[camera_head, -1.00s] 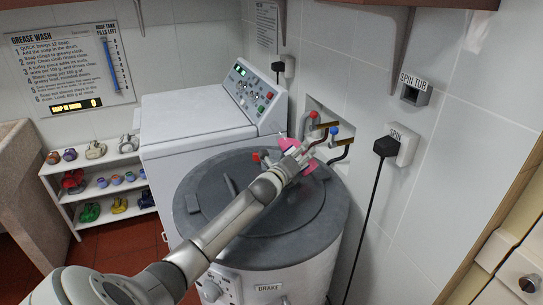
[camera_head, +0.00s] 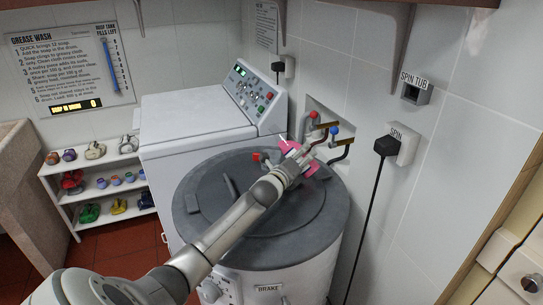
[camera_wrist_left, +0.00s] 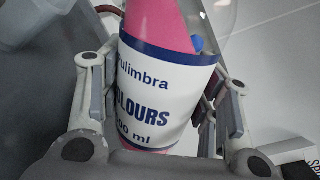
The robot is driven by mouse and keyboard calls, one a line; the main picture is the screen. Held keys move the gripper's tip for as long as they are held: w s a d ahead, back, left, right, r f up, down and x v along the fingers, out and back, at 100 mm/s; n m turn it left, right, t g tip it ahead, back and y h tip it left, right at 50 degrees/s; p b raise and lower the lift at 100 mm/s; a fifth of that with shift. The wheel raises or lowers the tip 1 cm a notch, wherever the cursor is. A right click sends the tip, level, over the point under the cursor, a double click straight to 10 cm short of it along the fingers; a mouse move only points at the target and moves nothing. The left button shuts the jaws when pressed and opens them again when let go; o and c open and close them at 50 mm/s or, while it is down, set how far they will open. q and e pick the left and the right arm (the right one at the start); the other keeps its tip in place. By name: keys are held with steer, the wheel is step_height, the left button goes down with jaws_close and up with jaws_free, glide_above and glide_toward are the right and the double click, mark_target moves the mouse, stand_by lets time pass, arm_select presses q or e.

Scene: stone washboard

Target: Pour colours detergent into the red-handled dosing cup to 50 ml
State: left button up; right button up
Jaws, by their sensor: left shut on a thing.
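My left gripper (camera_head: 298,158) is shut on the pink colours detergent bottle (camera_head: 287,146) above the back right of the grey round lid. In the left wrist view the pink bottle (camera_wrist_left: 160,25) has a white label reading "COLOURS" and sits between both fingers (camera_wrist_left: 160,95). In the head view the gripper hides the bottle's middle, and the bottle looks tilted. A small red piece (camera_head: 256,157), perhaps the dosing cup's red handle, shows just left of the bottle. A translucent container (camera_wrist_left: 30,20), perhaps the cup, is at the wrist view's top left; its level cannot be read.
The grey lid (camera_head: 225,225) tops a white drum machine. Red- and blue-topped taps (camera_head: 335,131) stand close behind the gripper at the tiled wall. A white washing machine (camera_head: 190,115) is behind left. A shelf (camera_head: 100,165) with several coloured items stands further left.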

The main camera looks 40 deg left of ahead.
arm_select(q)
steer(key=shift+s+d+r, duration=0.1)
steer(key=shift+s+r, duration=0.05)
steer(key=shift+s, duration=0.1)
steer(key=shift+w+f, duration=0.2)
steer(key=shift+w, duration=0.05)
steer(key=shift+s+d+r+n, duration=0.1)
steer(key=shift+s+n, duration=0.1)
steer(key=shift+n, duration=0.1)
steer(key=shift+w, duration=0.2)
steer(key=shift+s+d+b, duration=0.1)
steer(key=shift+s+b, duration=0.1)
steer(key=shift+b, duration=0.1)
steer(key=shift+w+f, duration=0.2)
